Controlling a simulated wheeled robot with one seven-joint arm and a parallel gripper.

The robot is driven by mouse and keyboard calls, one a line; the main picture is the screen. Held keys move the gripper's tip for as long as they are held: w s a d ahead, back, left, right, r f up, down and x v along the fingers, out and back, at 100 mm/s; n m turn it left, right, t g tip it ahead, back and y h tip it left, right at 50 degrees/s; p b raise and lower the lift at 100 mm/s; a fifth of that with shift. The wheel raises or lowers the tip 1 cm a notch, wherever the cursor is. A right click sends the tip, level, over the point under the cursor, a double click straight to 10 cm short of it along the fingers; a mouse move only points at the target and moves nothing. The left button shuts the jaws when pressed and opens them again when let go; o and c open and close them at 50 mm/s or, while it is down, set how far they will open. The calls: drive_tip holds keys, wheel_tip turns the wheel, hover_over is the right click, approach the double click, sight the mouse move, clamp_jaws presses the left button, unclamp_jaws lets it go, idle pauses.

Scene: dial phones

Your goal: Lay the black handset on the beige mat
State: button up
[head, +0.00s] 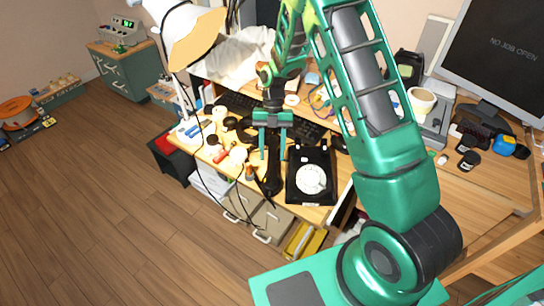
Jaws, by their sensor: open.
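The black dial phone (299,191), with a white round dial, sits on the wooden desk near its front edge. A long black shape that looks like the black handset (272,182) lies left of the phone, close to the desk edge. My gripper (272,157) points down over it with its green fingers apart, one on each side of the shape's far part. I cannot tell whether the fingers touch it. The beige mat cannot be told apart from the light desk top and the clutter on it.
Small tools and parts crowd the desk's left side, with a white lamp (190,38) above. A dark keyboard (305,131) lies behind my gripper.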

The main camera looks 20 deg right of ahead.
drive_tip(key=v, duration=0.9)
drive_tip(key=shift+r, duration=0.4)
drive_tip(key=s+d+r+m+t, duration=0.3)
drive_tip(key=s+d+r+m, duration=0.95)
drive_tip(key=m, duration=0.55)
drive_tip(key=s+d+r+m, duration=0.1)
drive_tip(key=s+m, duration=0.9)
drive_tip(key=s, duration=0.1)
drive_tip(key=s+d+r+m+t+h, duration=0.1)
drive_tip(key=s+d+r+m, duration=0.1)
drive_tip(key=s+m, duration=0.7)
drive_tip(key=s, duration=0.3)
drive_tip(key=shift+d+m+h, duration=0.25)
drive_tip(key=shift+m+h, duration=0.05)
drive_tip(key=shift+m, duration=0.1)
